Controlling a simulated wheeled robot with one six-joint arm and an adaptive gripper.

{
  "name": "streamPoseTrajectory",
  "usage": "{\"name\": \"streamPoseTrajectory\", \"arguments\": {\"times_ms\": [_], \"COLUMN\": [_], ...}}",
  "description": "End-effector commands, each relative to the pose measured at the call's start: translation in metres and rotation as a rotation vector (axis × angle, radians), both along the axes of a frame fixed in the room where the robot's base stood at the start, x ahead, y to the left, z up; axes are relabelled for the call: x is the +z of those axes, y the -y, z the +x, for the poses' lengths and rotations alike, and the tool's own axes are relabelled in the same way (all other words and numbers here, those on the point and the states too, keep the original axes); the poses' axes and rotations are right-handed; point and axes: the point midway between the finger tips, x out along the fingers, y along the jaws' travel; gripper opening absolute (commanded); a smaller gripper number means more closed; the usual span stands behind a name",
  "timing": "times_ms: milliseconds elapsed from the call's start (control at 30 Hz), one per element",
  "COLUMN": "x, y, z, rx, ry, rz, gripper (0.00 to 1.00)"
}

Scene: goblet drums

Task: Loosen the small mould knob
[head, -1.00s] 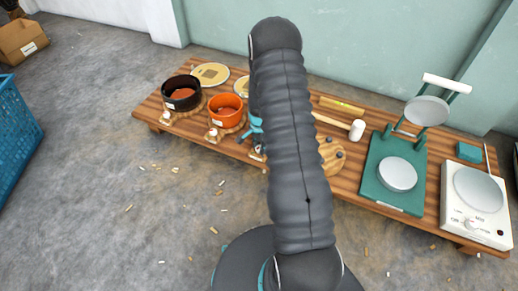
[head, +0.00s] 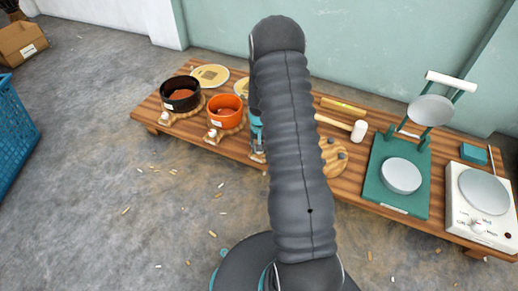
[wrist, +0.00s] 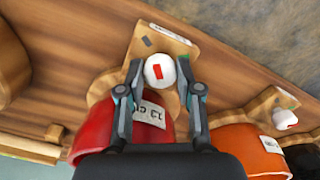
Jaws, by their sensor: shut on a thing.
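The small mould is a red round pot (wrist: 95,128) with a "13 cm" label on its wooden base board (wrist: 150,45) in the wrist view. Its white knob (wrist: 159,72) carries a red mark and sits on the board beside the pot. My gripper (wrist: 160,66) is shut on this knob, one finger on each side. In the head view my gripper (head: 257,140) is partly seen at the bench's front edge, and my arm hides the red pot.
An orange mould (head: 226,110) and a black mould (head: 181,94) stand to the left, each with its own white knob. A mallet (head: 358,131), a green press (head: 385,205) and a white hot plate (head: 480,215) stand right on the wooden bench.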

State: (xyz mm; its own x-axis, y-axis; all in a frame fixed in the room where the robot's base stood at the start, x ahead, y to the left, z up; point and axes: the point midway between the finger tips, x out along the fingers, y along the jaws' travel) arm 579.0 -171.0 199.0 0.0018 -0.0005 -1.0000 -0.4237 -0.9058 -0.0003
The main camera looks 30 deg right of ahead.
Motion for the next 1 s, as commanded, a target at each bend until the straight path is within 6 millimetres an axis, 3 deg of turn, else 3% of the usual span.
{"name": "streamPoseTrajectory", "arguments": {"times_ms": [400,900,933,1000], "x": [-0.0026,-0.0025,-0.0025,-0.0023], "y": [-0.0014,-0.0012,-0.0011,-0.001], "z": [-0.0056,-0.0058,-0.0058,-0.0052], "rx": [0.16,0.174,0.174,0.174], "ry": [-0.014,-0.015,-0.014,-0.012], "rz": [0.005,0.006,0.005,0.004], "gripper": [0.0,0.0,0.42,0.45]}}
